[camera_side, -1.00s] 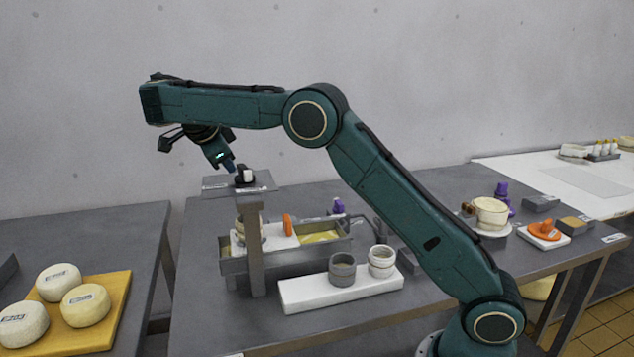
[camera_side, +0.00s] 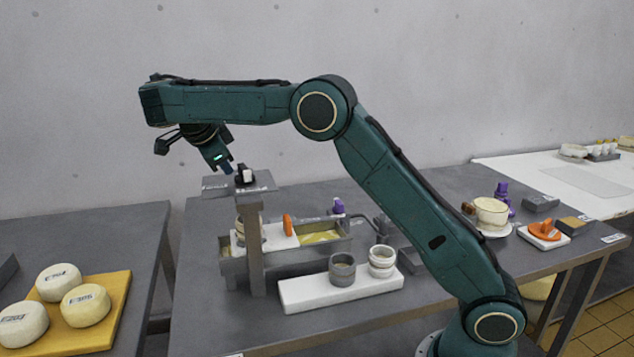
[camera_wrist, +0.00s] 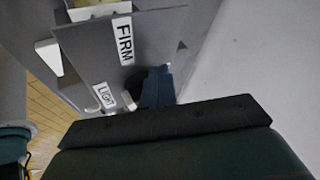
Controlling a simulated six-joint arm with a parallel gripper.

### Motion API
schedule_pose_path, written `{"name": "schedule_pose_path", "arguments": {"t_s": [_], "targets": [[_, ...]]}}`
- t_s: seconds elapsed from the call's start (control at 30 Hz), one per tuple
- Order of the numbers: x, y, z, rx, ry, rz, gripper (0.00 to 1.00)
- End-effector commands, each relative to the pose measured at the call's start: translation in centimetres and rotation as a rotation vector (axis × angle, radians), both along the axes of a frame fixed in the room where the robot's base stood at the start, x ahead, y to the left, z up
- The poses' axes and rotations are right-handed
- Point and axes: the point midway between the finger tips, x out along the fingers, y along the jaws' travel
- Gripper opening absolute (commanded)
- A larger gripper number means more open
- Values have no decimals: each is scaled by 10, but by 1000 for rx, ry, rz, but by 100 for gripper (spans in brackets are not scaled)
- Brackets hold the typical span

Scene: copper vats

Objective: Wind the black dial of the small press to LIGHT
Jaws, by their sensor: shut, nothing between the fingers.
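The small press has a grey top plate (camera_side: 214,187) on a post (camera_side: 255,250). On the plate sits the black dial (camera_side: 241,178) with a white mark on its right side. My gripper (camera_side: 228,169) points down at the dial's left side, its fingertips shut, empty and very close to it; I cannot tell whether they touch. In the wrist view the blue fingers (camera_wrist: 158,86) stand before the dark dial, mostly hiding it. The FIRM label (camera_wrist: 125,41) and the LIGHT label (camera_wrist: 105,96) lie on the plate there. The dial's setting cannot be read.
Below the plate is a grey trough (camera_side: 318,254) with an orange piece (camera_side: 288,225). A white block (camera_side: 310,297) carries two cups in front. A pot (camera_side: 490,212) and a purple item (camera_side: 502,195) stand at right. Cheeses on a board (camera_side: 113,297) lie on the left table.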

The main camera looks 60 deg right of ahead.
Motion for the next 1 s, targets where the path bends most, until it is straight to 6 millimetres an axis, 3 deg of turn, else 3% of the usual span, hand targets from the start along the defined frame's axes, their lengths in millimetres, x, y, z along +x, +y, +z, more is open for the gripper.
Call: {"name": "schedule_pose_path", "arguments": {"t_s": [0.27, 0.57, 0.8, 1.0], "targets": [[-4, 4, 1, 0, 1, 87, 0], [-28, 17, 1, 1, 2, 84, 0], [-49, 15, 1, 0, 1, 85, 0], [-54, 12, 1, 1, 0, 170, 0]]}}
